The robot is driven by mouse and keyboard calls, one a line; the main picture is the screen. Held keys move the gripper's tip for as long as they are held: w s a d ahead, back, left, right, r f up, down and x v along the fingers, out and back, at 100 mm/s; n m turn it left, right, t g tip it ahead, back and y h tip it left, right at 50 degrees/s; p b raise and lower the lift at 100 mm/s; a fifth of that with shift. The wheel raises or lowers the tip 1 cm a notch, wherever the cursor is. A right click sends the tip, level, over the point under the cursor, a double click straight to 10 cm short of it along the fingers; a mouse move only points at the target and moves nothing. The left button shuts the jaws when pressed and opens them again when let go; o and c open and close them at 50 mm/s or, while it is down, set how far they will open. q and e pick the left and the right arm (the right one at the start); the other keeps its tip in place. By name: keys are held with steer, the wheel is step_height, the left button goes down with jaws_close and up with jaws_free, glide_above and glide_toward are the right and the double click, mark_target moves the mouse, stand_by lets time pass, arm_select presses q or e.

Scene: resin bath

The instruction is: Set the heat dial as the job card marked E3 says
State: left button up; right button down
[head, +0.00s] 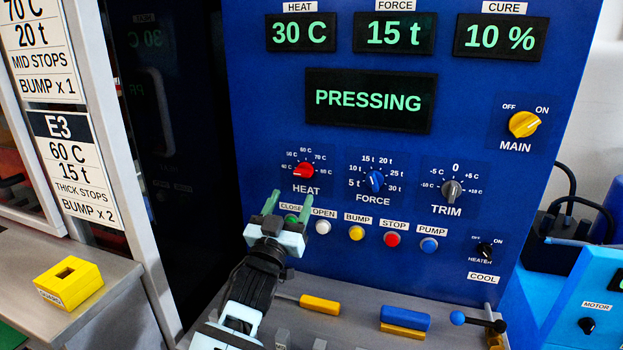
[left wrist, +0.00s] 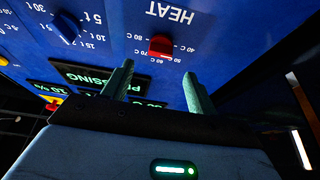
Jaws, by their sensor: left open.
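The job card marked E3 (head: 75,165) hangs at the left in the head view and reads 60 C, 15 t, THICK STOPS, BUMP x 2. The red heat dial (head: 304,170) is on the blue panel under a printed scale; its exact pointing is hard to tell. The heat display (head: 300,32) reads 30 C. My left gripper (head: 288,207) is open and empty, below and slightly left of the dial and apart from it. In the left wrist view the red dial (left wrist: 160,45) shows upside down beyond and between the open fingers (left wrist: 158,72). My right gripper is not in view.
The blue force dial (head: 375,181) and grey trim dial (head: 452,191) are right of the heat dial. A row of push buttons, including a white one (head: 322,227) and a yellow one (head: 356,233), lies below. The status display (head: 369,101) reads PRESSING.

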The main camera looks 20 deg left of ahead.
mark_target(301, 175)
arm_select(q)
steer(key=x, duration=0.6)
steer(key=shift+w+r, duration=0.2)
steer(key=shift+w, duration=0.6)
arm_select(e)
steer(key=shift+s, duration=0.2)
arm_select(q)
steer(key=c, duration=0.8)
steer(key=shift+c, duration=0.9)
steer(key=shift+r, duration=0.1)
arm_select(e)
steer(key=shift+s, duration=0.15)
arm_select(q)
steer(key=shift+m, duration=0.3)
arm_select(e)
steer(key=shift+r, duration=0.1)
